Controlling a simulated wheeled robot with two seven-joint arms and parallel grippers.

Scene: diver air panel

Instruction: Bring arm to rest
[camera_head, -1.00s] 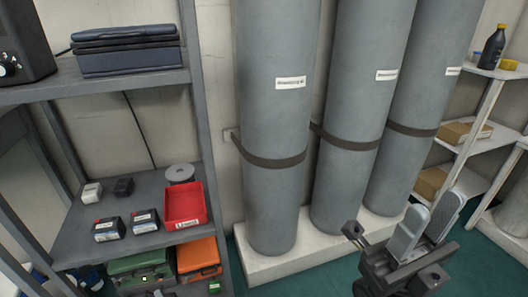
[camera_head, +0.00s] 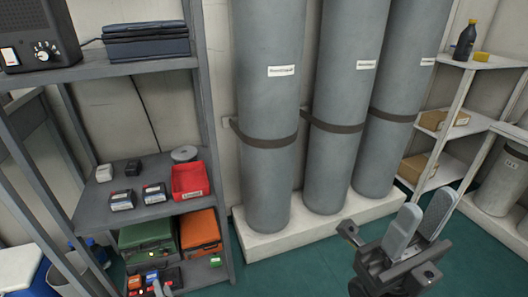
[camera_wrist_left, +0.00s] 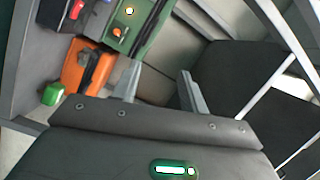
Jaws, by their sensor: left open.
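My left gripper (camera_head: 162,290) shows only as small grey fingertips at the bottom edge of the head view, in front of the lower shelf. In the left wrist view its two fingers (camera_wrist_left: 158,88) stand apart with nothing between them. An orange case (camera_wrist_left: 88,65) and a green case (camera_wrist_left: 135,22) lie beyond the fingers there. My right gripper (camera_head: 424,222) is at the lower right of the head view, over the green floor. Its two grey finger pads stand apart, and no object shows between them. Most of my left arm is out of the head view.
A grey shelf rack (camera_head: 82,208) stands at left with a red bin (camera_head: 189,182), a green case (camera_head: 147,236) and an orange case (camera_head: 200,229). Tall grey cylinders (camera_head: 268,110) stand on a white plinth (camera_head: 262,240). Green floor (camera_head: 310,270) is clear in front.

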